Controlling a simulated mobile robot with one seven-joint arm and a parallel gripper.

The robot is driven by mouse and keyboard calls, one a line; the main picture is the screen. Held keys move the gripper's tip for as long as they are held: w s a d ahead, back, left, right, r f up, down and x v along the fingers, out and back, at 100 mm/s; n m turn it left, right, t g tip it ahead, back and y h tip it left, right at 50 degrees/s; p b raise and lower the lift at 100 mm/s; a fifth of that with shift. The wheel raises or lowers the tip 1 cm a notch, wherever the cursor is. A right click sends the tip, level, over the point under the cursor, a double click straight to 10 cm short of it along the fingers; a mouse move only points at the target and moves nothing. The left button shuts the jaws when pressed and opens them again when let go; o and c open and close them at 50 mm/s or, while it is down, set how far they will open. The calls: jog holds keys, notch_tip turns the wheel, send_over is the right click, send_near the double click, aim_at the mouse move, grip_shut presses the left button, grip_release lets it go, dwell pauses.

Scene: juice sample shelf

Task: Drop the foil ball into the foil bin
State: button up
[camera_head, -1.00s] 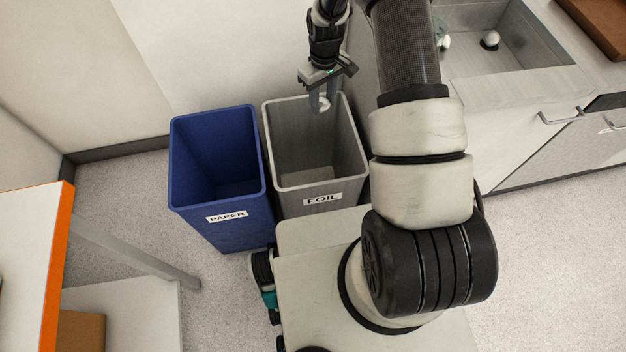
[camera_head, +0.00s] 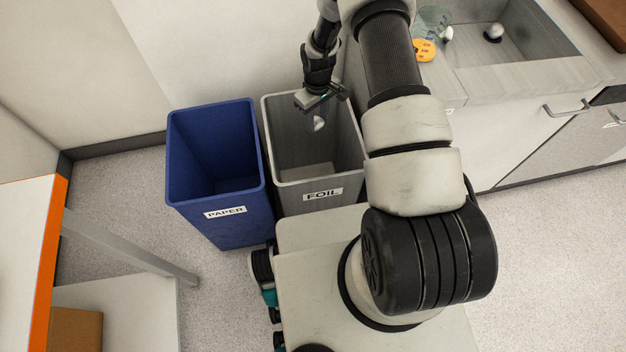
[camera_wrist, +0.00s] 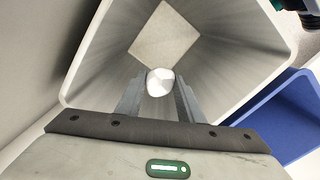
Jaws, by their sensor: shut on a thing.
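The foil ball (camera_wrist: 159,82) is a small shiny silver ball between my gripper's fingers in the wrist view. It also shows in the head view (camera_head: 319,124). My gripper (camera_head: 318,118) is shut on it and points down over the opening of the foil bin. The foil bin (camera_head: 322,194) is grey, open at the top and labelled FOIL. In the wrist view its walls (camera_wrist: 225,60) surround the ball, and its pale floor lies beyond. I cannot tell exactly how far the ball is below the rim.
A blue bin (camera_head: 222,229) labelled PAPER stands close on the left of the foil bin. A counter with a sink (camera_head: 490,62) is on the right. An orange-edged table (camera_head: 45,270) is at the lower left. A wall is behind the bins.

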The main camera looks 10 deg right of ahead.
jog(key=shift+f, duration=0.1)
jog(key=o, duration=1.1)
notch_tip(320, 180, up, 17)
jog(key=p, duration=0.2)
jog(key=shift+r+p, duration=0.2)
jog(key=shift+p, duration=0.2)
